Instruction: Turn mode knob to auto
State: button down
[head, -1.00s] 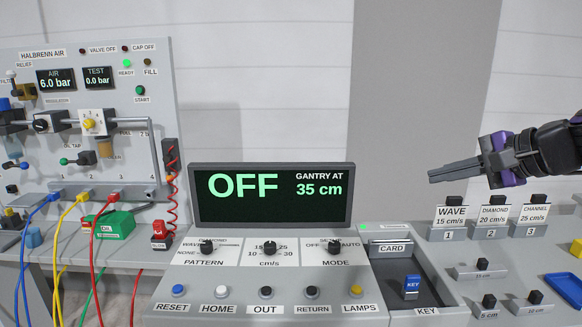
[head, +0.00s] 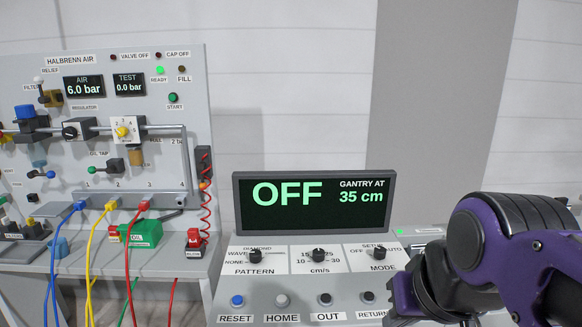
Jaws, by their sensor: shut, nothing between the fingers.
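The black mode knob (head: 379,254) is on the sloped control panel (head: 300,275), above the word MODE, with OFF at its left, SETUP above and AUTO at its right. Its pointer is too small to read. The display (head: 315,202) above reads OFF and GANTRY AT 35 cm. My purple and black arm fills the lower right, in front of the panel's right end, with its dark wrist part just right of and below the knob. My gripper's fingers do not show; they are hidden or outside the picture. No contact with the knob is visible.
The cm/s knob (head: 319,255) and pattern knob (head: 255,256) sit left of the mode knob. Below are the RESET (head: 237,300), HOME (head: 281,300), OUT (head: 324,299) and RETURN (head: 368,297) buttons. An air panel (head: 195,85) with hoses stands at the left.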

aim_at(380, 253)
jog(key=l+z, duration=0.25)
jog(key=i+l+z, duration=0.25)
jog(key=k+l+z, duration=0.15)
jog(key=k+z, duration=0.3)
jog(key=i+u, duration=0.35)
jog(key=u, duration=0.15)
jog(key=i+j, duration=0.05)
